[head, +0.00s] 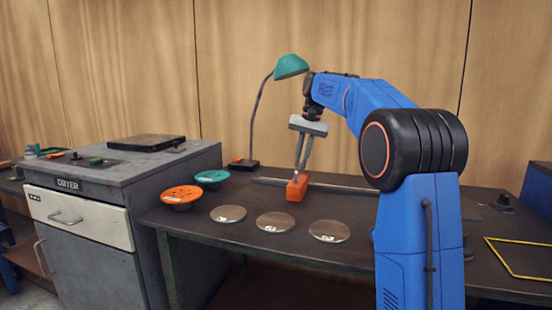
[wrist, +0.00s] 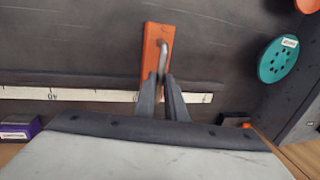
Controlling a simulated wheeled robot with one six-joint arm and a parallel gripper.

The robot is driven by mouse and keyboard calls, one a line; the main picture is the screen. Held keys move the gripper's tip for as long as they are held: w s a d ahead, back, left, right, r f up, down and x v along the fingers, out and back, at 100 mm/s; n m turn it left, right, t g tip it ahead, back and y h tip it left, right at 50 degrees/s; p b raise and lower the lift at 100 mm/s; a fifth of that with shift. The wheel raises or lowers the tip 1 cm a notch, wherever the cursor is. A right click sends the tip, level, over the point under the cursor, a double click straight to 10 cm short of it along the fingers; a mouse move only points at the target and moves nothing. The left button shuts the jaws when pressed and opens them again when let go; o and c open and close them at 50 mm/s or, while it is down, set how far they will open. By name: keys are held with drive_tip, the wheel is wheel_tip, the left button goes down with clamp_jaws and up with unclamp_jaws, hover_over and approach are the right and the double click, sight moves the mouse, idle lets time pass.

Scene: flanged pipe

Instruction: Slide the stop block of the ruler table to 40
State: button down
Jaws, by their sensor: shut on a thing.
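The orange stop block (head: 297,189) sits at the ruler (head: 345,187) on the dark table. In the wrist view the stop block (wrist: 152,40) has a pale upright grip on top and lies across the pale ruler strip (wrist: 100,95). My gripper (head: 299,171) comes down from above. In the wrist view my gripper (wrist: 161,80) has its two dark fingers close together, shut on the block's grip. An upside-down mark that looks like 40 (wrist: 53,94) is on the ruler, well left of the block in that view. Other ruler numbers are too small to read.
Three round clear plates (head: 275,222) lie in front of the block. An orange disc (head: 181,195) and a teal disc (head: 212,177) stand at the table's left. A green lamp (head: 290,67) stands behind. The ruler's right stretch looks clear in the head view.

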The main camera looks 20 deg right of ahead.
drive_tip(key=s+d, duration=0.6)
drive_tip(key=d, duration=0.3)
drive_tip(key=s+d, duration=0.7)
drive_tip(key=d, duration=0.2)
drive_tip(key=shift+s+d, duration=0.25)
drive_tip(key=shift+d, duration=0.05)
drive_tip(key=c, duration=1.8)
unclamp_jaws()
